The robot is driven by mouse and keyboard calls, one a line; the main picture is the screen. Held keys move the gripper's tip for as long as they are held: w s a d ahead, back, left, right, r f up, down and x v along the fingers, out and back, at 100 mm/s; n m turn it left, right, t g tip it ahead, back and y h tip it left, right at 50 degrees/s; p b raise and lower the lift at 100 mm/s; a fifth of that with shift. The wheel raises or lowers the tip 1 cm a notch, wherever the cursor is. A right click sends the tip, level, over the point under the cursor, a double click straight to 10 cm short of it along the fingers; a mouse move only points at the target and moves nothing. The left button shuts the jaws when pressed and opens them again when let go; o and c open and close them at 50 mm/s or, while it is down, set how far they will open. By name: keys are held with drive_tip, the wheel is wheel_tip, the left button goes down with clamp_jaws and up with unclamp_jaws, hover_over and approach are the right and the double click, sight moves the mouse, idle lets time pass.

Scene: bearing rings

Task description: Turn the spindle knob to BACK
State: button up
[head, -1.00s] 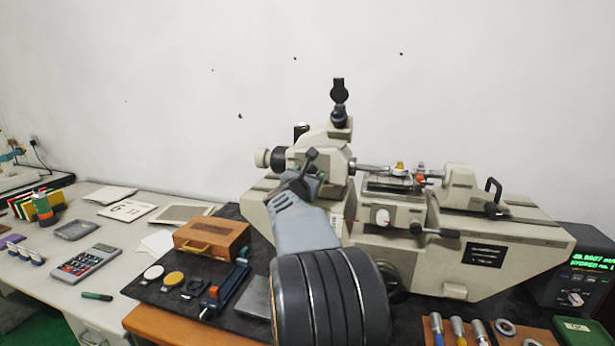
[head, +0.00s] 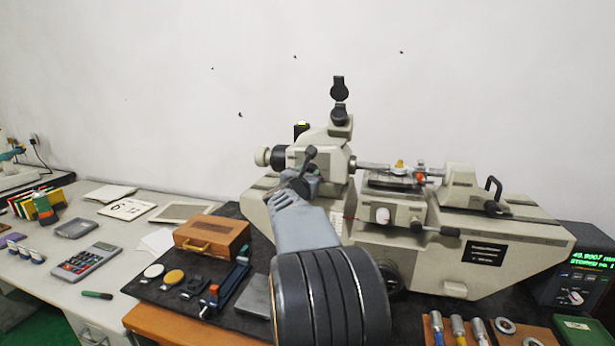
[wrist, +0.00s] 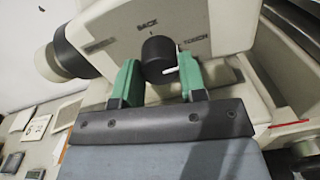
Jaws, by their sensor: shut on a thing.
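The spindle knob (wrist: 158,55) is a round black knob on the cream face of the measuring machine (head: 520,240). In the wrist view, BACK is printed above it, TOUCH to its right, and an unreadable label to its left. A short white mark shows at the knob's lower right. My gripper (wrist: 158,76) has its green fingers on either side of the knob and is shut on it. In the head view my gripper (head: 304,180) is at the machine's left head and hides the knob.
A wooden box (head: 212,236) and a blue clamp-like tool (head: 228,285) lie left of my arm. A display box (head: 580,268) with green digits stands at the right.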

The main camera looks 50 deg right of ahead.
drive_tip(key=n+b, duration=0.1)
drive_tip(key=n, duration=0.2)
drive_tip(key=shift+f+n, duration=0.15)
drive_tip(key=shift+n, duration=0.15)
drive_tip(key=n+b, duration=0.1)
drive_tip(key=n, duration=0.4)
drive_tip(key=shift+s+n, duration=0.1)
drive_tip(key=shift+n, duration=0.2)
drive_tip(key=n, duration=0.4)
drive_tip(key=shift+n+t, duration=0.3)
drive_tip(key=shift+t, duration=0.1)
drive_tip(key=shift+d+n+p, duration=0.1)
drive_tip(key=shift+n+p, duration=0.6)
drive_tip(key=shift+n, duration=1.5)
drive_tip(key=o, duration=0.9)
drive_tip(key=shift+r, duration=0.2)
drive_tip(key=b+v, duration=0.1)
drive_tip(key=v, duration=1.3)
